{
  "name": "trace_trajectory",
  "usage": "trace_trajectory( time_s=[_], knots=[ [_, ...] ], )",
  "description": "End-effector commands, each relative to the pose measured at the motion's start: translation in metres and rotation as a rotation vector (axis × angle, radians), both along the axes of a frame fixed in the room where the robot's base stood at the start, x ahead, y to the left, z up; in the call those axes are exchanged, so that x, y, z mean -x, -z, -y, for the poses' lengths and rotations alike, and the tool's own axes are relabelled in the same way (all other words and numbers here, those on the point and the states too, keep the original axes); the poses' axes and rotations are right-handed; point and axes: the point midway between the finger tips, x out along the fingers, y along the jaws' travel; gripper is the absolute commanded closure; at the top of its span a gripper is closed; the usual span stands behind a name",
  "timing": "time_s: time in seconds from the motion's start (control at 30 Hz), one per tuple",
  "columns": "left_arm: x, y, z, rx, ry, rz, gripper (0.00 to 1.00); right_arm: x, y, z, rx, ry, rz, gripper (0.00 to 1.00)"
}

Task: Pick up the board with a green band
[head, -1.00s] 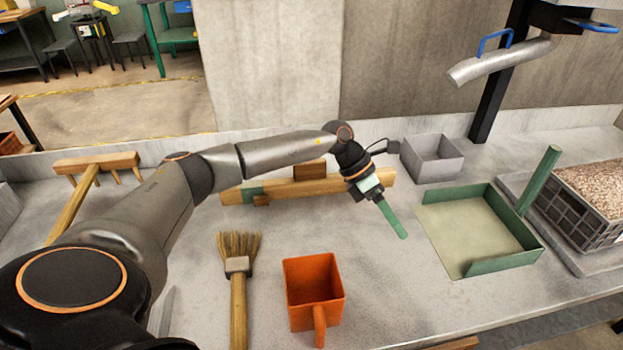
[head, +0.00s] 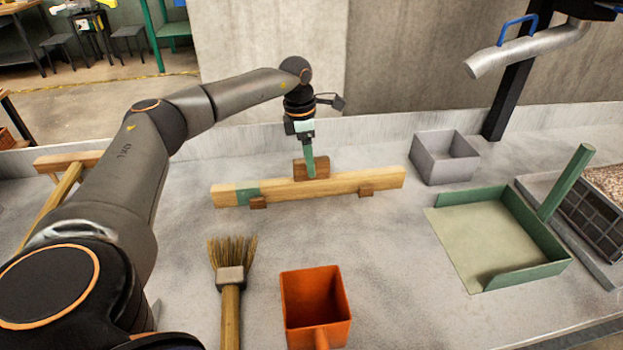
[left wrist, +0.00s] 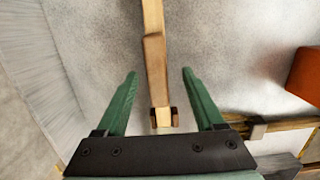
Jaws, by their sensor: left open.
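The long wooden board (head: 340,185) lies crosswise on the worktop, with a green band (head: 247,192) near its left end. A brown block (head: 300,170) is at its middle, and small dark blocks show at its front edge. My left gripper (head: 310,174) points down over the board's middle, by the brown block. In the left wrist view its green fingers (left wrist: 158,74) are spread apart. A wooden length of the board (left wrist: 155,60) shows between them with gaps on both sides. The green band is not visible there. My right gripper is not in view.
An orange scoop (head: 315,300) and a straw brush (head: 231,270) lie in front of the board. A green dustpan (head: 480,250) and a grey box (head: 445,158) are to the right. A wooden rake (head: 65,163) lies left. A low wall runs behind.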

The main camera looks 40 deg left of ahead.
Motion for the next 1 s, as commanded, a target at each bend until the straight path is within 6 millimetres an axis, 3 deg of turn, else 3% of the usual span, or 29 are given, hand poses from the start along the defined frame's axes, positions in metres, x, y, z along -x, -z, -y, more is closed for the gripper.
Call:
trace_trajectory(
  time_s=[0.37,0.67,1.0],
  knots=[
    [-0.009,0.048,0.004,0.001,0.0,-0.002,0.3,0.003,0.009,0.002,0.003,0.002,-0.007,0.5],
    [-0.01,0.052,0.005,0.001,0.0,0.002,0.3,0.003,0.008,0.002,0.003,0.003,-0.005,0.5],
    [-0.01,0.052,0.005,0.002,0.0,0.001,0.66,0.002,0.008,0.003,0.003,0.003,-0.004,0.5]
  ],
)
